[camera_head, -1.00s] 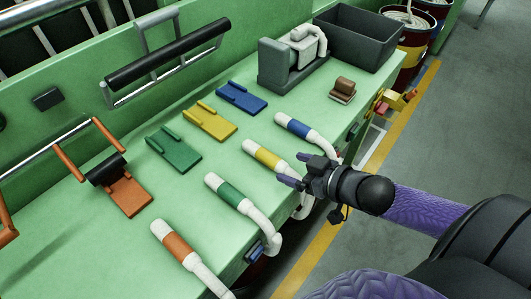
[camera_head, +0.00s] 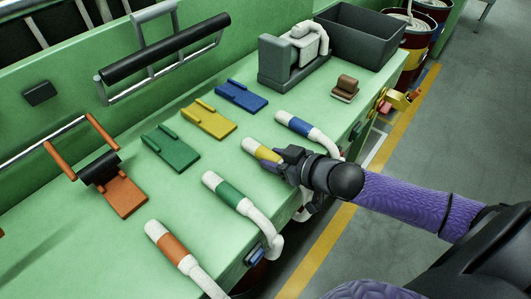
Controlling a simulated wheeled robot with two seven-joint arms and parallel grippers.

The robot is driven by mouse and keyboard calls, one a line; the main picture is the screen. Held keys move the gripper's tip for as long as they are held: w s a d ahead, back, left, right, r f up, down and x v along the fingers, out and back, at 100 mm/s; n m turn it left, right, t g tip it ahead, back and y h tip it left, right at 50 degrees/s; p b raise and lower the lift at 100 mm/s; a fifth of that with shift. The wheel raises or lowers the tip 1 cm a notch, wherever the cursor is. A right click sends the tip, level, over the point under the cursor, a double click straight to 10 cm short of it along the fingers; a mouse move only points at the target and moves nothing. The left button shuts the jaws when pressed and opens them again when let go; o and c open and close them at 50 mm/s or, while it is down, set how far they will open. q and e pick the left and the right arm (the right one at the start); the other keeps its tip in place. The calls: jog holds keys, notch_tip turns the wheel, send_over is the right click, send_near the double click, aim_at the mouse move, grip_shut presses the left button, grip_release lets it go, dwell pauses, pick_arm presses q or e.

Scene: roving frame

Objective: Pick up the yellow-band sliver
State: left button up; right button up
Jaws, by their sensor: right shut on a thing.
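The yellow-band sliver (camera_head: 250,145) is a white rope-like strand with a yellow band, at the front half of the green bench top. Its white tip shows; the rest is partly hidden by my right gripper (camera_head: 272,159). The right gripper is shut on it around the yellow band, coming in from the right. Whether the sliver is clear of the bench cannot be told. My left gripper is not in view.
Slivers with blue (camera_head: 299,126), green (camera_head: 229,193) and orange (camera_head: 174,247) bands lie on either side. Blue, yellow (camera_head: 208,120), green and orange plates lie behind. A grey bin (camera_head: 370,50), a grey machine (camera_head: 275,67) and a brown block (camera_head: 346,86) are at the back right.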

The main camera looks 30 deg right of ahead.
aim_at(275, 157)
grip_shut()
notch_tip(275, 157, up, 10)
jog(key=p, duration=0.4)
jog(key=a+r+m+t+h+b, duration=0.1)
jog(key=a+r+m+h+b, duration=0.3)
jog(key=a+r, duration=0.3)
notch_tip(275, 157, up, 3)
jog(key=shift+w+f+h+b, duration=0.1)
jog(key=shift+w+h+b, duration=0.3)
jog(key=shift+b, duration=0.5)
jog(key=shift+s, duration=0.1)
